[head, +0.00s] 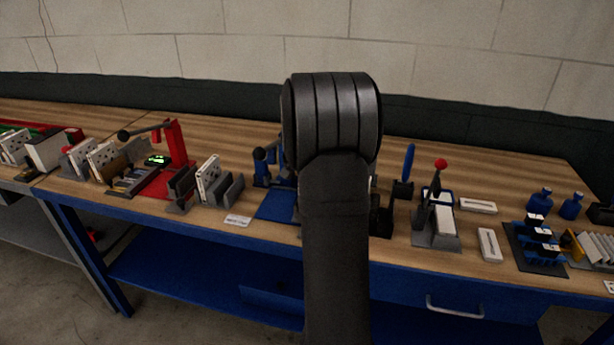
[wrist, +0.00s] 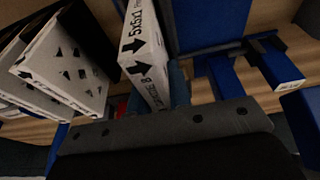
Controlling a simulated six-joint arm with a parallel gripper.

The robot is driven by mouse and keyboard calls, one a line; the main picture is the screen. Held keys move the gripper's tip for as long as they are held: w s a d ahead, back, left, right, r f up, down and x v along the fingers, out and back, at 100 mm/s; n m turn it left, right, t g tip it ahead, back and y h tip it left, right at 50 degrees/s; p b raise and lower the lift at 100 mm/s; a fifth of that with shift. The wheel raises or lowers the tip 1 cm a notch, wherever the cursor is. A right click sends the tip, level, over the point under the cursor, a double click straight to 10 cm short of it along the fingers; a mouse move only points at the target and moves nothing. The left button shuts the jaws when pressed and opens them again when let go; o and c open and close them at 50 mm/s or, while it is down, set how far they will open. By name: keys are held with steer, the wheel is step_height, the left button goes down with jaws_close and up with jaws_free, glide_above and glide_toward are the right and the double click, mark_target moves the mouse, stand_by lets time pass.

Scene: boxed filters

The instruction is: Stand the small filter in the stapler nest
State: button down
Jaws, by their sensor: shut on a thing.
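My gripper (wrist: 150,98) is shut on a white filter (wrist: 146,52) at the top middle of the wrist view. The filter's narrow printed edge, reading 5x5x1 with black arrows, faces the camera. In the head view my own arm hides the gripper and the held filter. I cannot tell for sure which fixture is the stapler nest. A blue lever press with a blue base plate (head: 276,206) stands partly behind my arm. A grey fixture (head: 437,239) with a red-knobbed lever stands right of it.
A grey rack (head: 232,188) holds filters left of my arm. A red press (head: 178,145) stands farther left. Blue blocks (wrist: 224,76) lie to the right in the wrist view. Blue bottles (head: 540,203) stand far right.

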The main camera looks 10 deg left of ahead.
steer(key=shift+f, duration=0.45)
steer(key=shift+f, duration=0.6)
steer(key=c, duration=1.3)
jaws_free()
steer(key=shift+o, duration=0.2)
steer(key=v, duration=1.7)
steer(key=shift+r, duration=0.3)
steer(key=shift+f, duration=0.1)
